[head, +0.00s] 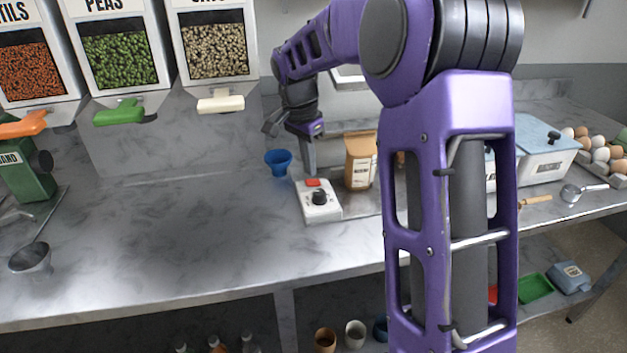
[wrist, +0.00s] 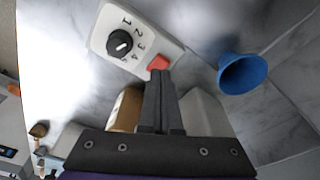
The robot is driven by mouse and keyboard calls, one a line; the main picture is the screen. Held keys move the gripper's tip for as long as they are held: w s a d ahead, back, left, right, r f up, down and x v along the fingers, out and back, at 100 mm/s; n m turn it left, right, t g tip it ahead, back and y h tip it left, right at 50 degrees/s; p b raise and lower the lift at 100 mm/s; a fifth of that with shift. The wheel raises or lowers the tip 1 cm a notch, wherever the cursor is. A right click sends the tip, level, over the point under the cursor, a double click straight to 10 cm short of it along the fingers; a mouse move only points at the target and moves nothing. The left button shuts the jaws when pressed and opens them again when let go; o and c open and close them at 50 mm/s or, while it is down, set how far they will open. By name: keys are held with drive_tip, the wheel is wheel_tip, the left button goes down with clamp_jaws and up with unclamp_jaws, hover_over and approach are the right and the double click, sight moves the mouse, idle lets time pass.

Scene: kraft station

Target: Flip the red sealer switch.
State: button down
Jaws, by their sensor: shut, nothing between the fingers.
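The red switch (head: 313,183) sits on the back end of a white sealer control box (head: 322,210) with a black dial (head: 320,198). In the wrist view the red switch (wrist: 158,62) shows just beyond my fingertips, and the numbered dial (wrist: 119,43) lies farther up and left. My gripper (head: 309,172) points down at the switch end of the box. It is shut and empty. In the wrist view the closed fingertips (wrist: 158,73) are at the edge of the switch; I cannot tell whether they touch it.
A blue funnel (head: 279,162) stands left of my gripper. A brown kraft bag (head: 360,162) stands close on the right. Food dispensers (head: 122,55) hang at the back left. The counter (head: 190,230) left of the box is clear.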

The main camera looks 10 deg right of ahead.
sight(309, 181)
drive_tip(key=shift+f+b, duration=0.7)
drive_tip(key=shift+f, duration=0.4)
idle(0.5)
drive_tip(key=shift+r, duration=0.15)
drive_tip(key=shift+r+p, duration=2.85)
drive_tip(key=shift+r, duration=0.6)
